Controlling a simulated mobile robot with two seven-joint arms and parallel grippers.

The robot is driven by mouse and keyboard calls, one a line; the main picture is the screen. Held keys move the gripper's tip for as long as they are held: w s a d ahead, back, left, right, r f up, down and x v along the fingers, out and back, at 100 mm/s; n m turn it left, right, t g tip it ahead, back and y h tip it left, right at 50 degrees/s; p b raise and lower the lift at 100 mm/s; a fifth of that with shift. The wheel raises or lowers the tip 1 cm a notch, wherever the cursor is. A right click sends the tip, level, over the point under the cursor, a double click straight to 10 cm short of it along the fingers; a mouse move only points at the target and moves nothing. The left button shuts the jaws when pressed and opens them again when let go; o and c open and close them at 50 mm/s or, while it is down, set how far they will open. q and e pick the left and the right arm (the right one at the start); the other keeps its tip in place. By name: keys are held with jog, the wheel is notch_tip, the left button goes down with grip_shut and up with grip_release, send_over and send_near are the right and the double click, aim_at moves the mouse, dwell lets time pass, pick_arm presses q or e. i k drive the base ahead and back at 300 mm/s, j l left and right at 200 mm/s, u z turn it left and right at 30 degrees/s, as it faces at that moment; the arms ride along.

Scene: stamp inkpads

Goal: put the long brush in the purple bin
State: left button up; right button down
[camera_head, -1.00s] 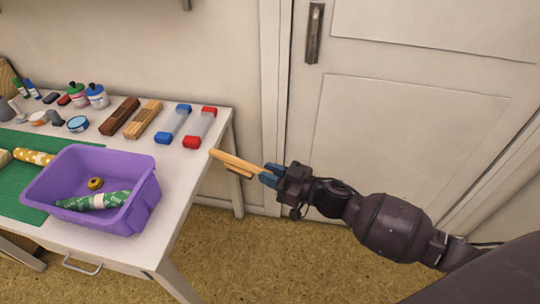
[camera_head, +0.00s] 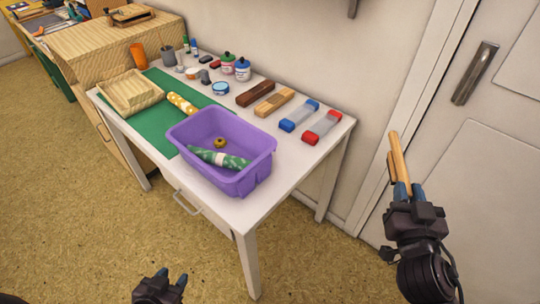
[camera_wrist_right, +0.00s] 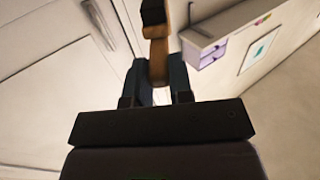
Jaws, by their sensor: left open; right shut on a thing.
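The long brush (camera_head: 397,160) has a light wooden handle and stands nearly upright in my right gripper (camera_head: 402,190), off the right side of the table. In the right wrist view the brush (camera_wrist_right: 157,45) rises between the two blue-grey fingers (camera_wrist_right: 160,82), with a dark part at its top. The purple bin (camera_head: 187,135) sits on the table's front right part, well to the left of the brush. A green patterned roll and a small yellow-brown ring lie inside it. My left gripper (camera_head: 165,285) is open and empty at the bottom edge, below the table.
A door (camera_head: 500,130) is at right.

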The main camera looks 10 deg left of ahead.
aim_at(222, 151)
jog(key=i+j+z, duration=0.2)
jog(key=j, duration=0.4)
jog(key=j+z, duration=0.25)
jog(key=j, duration=0.3)
jog(key=j+z, duration=0.2)
jog(key=j, duration=0.45)
jog(key=j+z, duration=0.2)
jog(key=j, duration=0.4)
jog(key=j+z, duration=0.2)
jog(key=j, duration=0.4)
jog(key=k+j+z, duration=0.25)
jog(key=j, duration=0.35)
jog(key=k+j+z, duration=0.2)
jog(key=j, duration=0.4)
jog(key=k+j+z, duration=0.2)
jog(key=j, duration=0.35)
jog(key=i, duration=0.1)
